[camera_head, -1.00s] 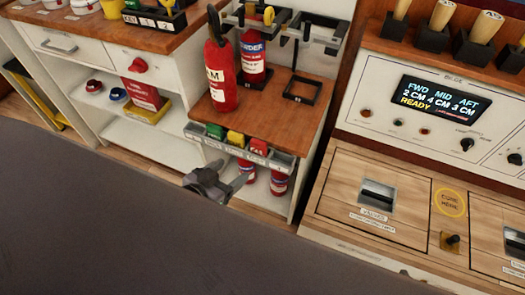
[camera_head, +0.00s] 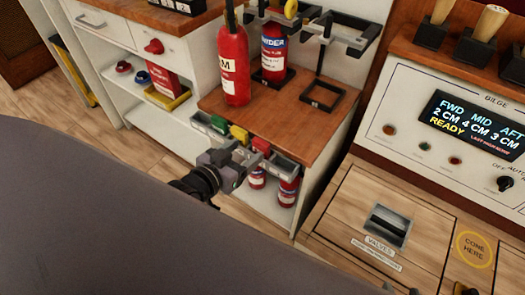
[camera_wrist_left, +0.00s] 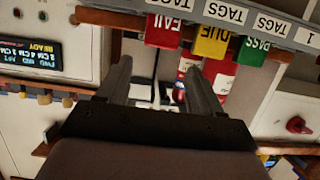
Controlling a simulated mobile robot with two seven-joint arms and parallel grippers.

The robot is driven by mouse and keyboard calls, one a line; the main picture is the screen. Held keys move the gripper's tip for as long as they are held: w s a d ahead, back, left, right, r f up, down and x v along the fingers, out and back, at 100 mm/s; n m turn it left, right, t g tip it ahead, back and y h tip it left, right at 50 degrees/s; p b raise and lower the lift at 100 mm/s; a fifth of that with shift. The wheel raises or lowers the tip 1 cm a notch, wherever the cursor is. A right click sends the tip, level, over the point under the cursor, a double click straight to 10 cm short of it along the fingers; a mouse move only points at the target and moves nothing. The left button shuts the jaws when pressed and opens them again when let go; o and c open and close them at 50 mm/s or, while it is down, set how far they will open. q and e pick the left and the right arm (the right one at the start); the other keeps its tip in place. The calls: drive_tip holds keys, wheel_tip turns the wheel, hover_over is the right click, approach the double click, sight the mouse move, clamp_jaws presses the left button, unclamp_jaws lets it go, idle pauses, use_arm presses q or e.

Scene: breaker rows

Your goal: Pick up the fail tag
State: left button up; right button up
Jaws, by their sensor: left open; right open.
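The red fail tag (camera_head: 261,144) sits in the rack of small grey bins along the front edge of the wooden shelf. In the left wrist view, the fail tag (camera_wrist_left: 163,32) hangs upside down at the top, beside the yellow due tag (camera_wrist_left: 212,40) and the green pass tag (camera_wrist_left: 250,52). My left gripper (camera_head: 240,162) is just in front of the rack, below the tags. Its two fingers (camera_wrist_left: 160,78) are spread and empty, with the fail tag beyond the gap between them. My right gripper is not in view.
A red extinguisher (camera_head: 233,65) stands on the wooden shelf (camera_head: 285,125) above the rack. Smaller red extinguishers (camera_head: 287,190) stand beneath it. The bilge panel (camera_head: 430,120) and a wooden drawer front (camera_head: 345,215) are to the right.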

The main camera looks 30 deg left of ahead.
sight(259, 144)
use_arm(q)
drive_tip(key=b+x, duration=0.1)
drive_tip(key=x, duration=0.4)
drive_tip(key=shift+w+f+b, duration=0.25)
drive_tip(key=shift+f+b, duration=0.15)
drive_tip(key=shift+f, duration=0.1)
drive_tip(key=shift+w, duration=0.45)
drive_tip(key=c, duration=0.8)
